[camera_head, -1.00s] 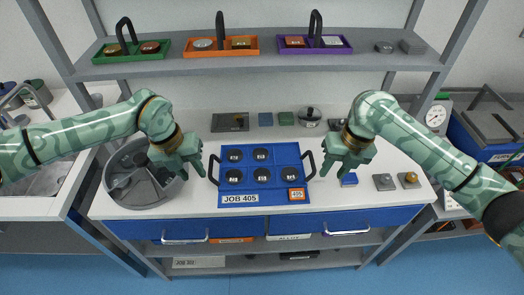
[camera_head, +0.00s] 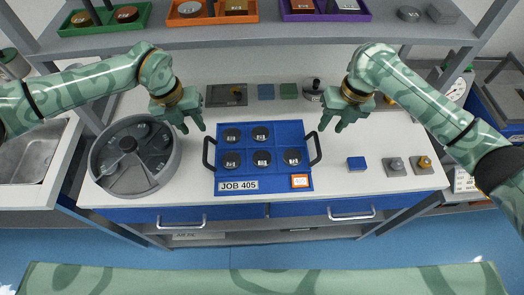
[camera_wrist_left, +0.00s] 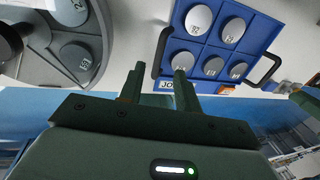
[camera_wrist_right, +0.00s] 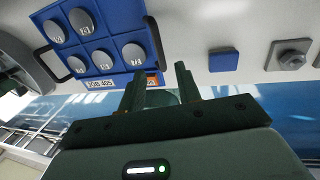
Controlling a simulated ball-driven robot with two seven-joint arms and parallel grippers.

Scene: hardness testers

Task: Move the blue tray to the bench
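The blue tray (camera_head: 285,183) lies flat on the white bench top (camera_head: 230,208), with a JOB 405 label and an orange-framed tag at its front. It holds several dark round pieces and has a black handle at each end, the left handle (camera_head: 208,153) and the right handle (camera_head: 316,149). My left gripper (camera_head: 190,128) is open and empty, above and beside the left handle. My right gripper (camera_head: 332,128) is open and empty, near the right handle. The tray also shows in the left wrist view (camera_wrist_left: 207,50) and the right wrist view (camera_wrist_right: 94,50), apart from the fingers.
A round grey sectioned bin (camera_head: 168,182) stands left of the tray. A blue block (camera_head: 356,163) and two small grey bases (camera_head: 395,166) sit to the right. Behind lie a dark plate (camera_head: 226,95) and small blocks. A shelf (camera_head: 270,38) with coloured trays hangs above the back.

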